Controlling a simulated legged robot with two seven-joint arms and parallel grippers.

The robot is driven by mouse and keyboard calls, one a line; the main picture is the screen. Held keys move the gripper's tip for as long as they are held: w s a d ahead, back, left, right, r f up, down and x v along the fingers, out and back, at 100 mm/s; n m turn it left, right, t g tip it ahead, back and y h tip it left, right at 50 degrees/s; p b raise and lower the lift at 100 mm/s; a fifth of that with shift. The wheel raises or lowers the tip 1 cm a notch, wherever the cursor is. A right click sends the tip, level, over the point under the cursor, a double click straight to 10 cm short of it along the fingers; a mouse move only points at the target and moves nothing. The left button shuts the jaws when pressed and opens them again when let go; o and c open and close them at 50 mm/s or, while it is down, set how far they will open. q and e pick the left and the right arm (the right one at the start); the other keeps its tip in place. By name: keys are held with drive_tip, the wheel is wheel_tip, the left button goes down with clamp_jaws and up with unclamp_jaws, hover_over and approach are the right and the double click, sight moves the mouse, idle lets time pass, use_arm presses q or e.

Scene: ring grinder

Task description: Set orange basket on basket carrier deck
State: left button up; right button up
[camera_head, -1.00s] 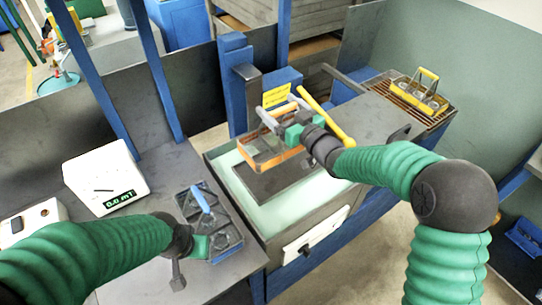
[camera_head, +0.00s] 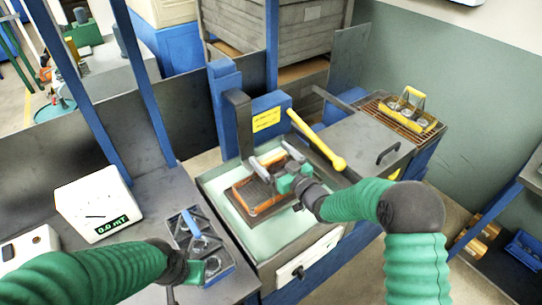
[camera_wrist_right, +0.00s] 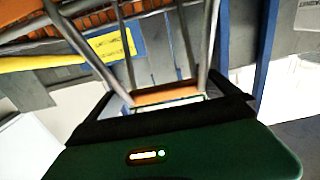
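The orange basket (camera_head: 252,198) sits low over the dark carrier deck (camera_head: 270,217) inside the pale green tank, roughly level. Whether its base touches the deck is hard to tell. My right gripper (camera_head: 278,163) is above the basket at its handle and appears shut on it. In the right wrist view, an orange bar (camera_wrist_right: 166,95) lies between grey rods close to the gripper, and an orange edge shows at the upper left. My left gripper (camera_head: 212,268) is at the front of a dark tray with a blue handle (camera_head: 189,222); its fingers are not clear.
A yellow lever (camera_head: 318,140) slants just behind the right gripper. A blue post (camera_head: 228,105) stands behind the tank. A yellow-handled basket (camera_head: 408,112) stands on a brown grate at the right. A white meter (camera_head: 95,203) stands at the left.

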drive_tip(key=shift+d, duration=0.15)
drive_tip(key=shift+s+d, duration=0.15)
drive_tip(key=shift+s, duration=0.25)
drive_tip(key=s+d+f+m+g+h, duration=0.2)
drive_tip(key=s+d+f+h, duration=0.15)
drive_tip(key=s+d, duration=0.4)
drive_tip(key=s+d+f+m+g+h, duration=0.1)
drive_tip(key=s+d+f+g+h, duration=0.15)
drive_tip(key=s+d+h, duration=0.4)
drive_tip(key=s+d+m+g, duration=0.2)
drive_tip(key=s+g, duration=0.1)
drive_tip(key=s, duration=0.6)
drive_tip(key=s+d+f+m+g, duration=0.1)
drive_tip(key=s+d+m+g, duration=0.1)
drive_tip(key=s, duration=0.8)
drive_tip(key=shift+s+d+f+g+h+p, duration=0.25)
drive_tip(key=shift+d+g+p, duration=0.2)
drive_tip(key=shift+g, duration=0.8)
drive_tip(key=shift+r, duration=0.1)
drive_tip(key=shift+c, duration=0.4)
